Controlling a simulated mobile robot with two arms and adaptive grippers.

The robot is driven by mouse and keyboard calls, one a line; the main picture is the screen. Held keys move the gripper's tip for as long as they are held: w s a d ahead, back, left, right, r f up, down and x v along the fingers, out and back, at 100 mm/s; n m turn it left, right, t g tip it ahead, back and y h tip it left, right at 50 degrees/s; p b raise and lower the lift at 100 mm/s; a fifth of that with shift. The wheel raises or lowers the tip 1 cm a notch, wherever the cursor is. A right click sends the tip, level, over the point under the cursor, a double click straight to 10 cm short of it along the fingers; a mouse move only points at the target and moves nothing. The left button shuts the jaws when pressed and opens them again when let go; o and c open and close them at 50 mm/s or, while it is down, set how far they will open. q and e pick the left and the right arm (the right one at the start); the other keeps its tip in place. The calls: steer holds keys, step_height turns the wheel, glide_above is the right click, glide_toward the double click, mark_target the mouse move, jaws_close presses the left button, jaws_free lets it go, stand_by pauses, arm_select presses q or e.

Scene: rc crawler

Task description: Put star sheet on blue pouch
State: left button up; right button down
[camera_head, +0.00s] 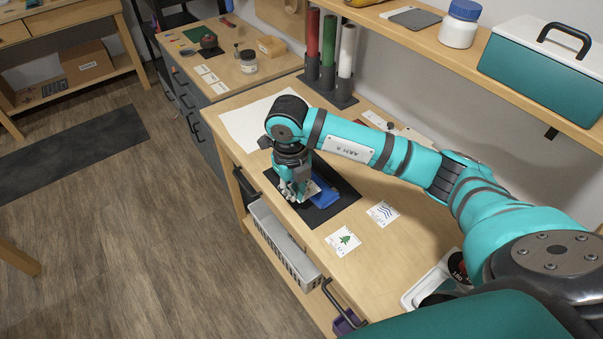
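The blue pouch (326,196) lies on a dark mat on the workbench, partly covered by my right gripper. My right gripper (297,195) points down low over the mat, at the pouch's left side. A small whitish patch, perhaps a sheet's edge, shows at the fingers; its print is hidden, so I cannot tell if it is the star sheet. Whether the fingers are shut on it is too small to tell. A sheet with a green tree (343,241) and a sheet with blue waves (383,213) lie flat on the bench. My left gripper is out of view.
The dark mat (345,201) lies near the bench's front edge. A white cloth or paper (240,122) lies behind my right wrist. Red, green and white rolls (328,50) stand at the back. A shelf with a teal toolbox (540,75) overhangs the right. A grey basket (283,250) is below.

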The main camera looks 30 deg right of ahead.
steer(key=w+d, duration=0.1)
steer(key=w+d+p, duration=0.1)
steer(key=w+d, duration=0.2)
steer(key=w, duration=0.1)
steer(key=shift+w+d+f, duration=0.2)
steer(key=shift+w+f, duration=0.05)
steer(key=shift+f, duration=0.05)
step_height(320, 180, down, 3)
steer(key=shift+s+r+p, duration=0.1)
steer(key=shift+r+p, duration=0.05)
steer(key=shift+p, duration=0.95)
steer(key=shift+f, duration=0.35)
steer(key=shift+f, duration=0.15)
steer(key=c, duration=1.5)
jaws_free()
